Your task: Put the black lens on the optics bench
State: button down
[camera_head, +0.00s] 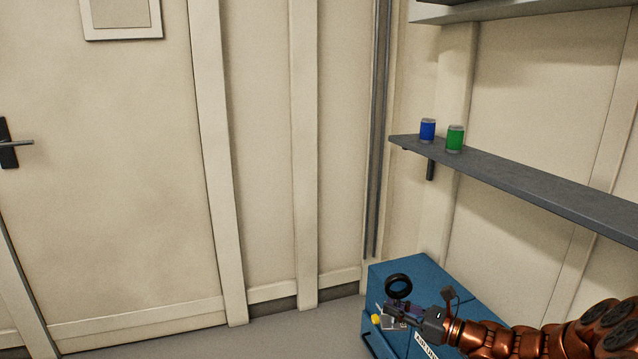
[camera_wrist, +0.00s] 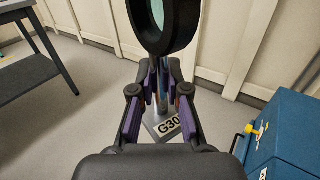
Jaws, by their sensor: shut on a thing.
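The black lens (camera_wrist: 178,45) is a thick black ring with pale glass, on a post with a grey base labelled "G30", partly cut off at the top of the wrist view. My gripper (camera_wrist: 160,88) is shut on its post below the ring. In the head view the black lens (camera_head: 398,286) stands roughly upright in my gripper (camera_head: 397,307), in front of a blue cabinet. A dark grey table (camera_wrist: 32,78) shows at the left of the wrist view; I cannot tell whether it is the optics bench.
The blue cabinet (camera_head: 418,273) stands by the wall; it also shows in the wrist view (camera_wrist: 290,130), with a yellow part (camera_wrist: 248,129) on its side. A grey wall shelf (camera_head: 520,182) holds a blue can (camera_head: 427,130) and a green can (camera_head: 455,139). Floor left of the cabinet is clear.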

aim_at(400, 276)
notch_tip(400, 276, up, 13)
jog(key=p, duration=1.4)
jog(key=shift+f+p, duration=0.15)
jog(key=shift+p, duration=0.15)
jog(key=shift+s, duration=0.1)
jog(key=shift+a, duration=0.1)
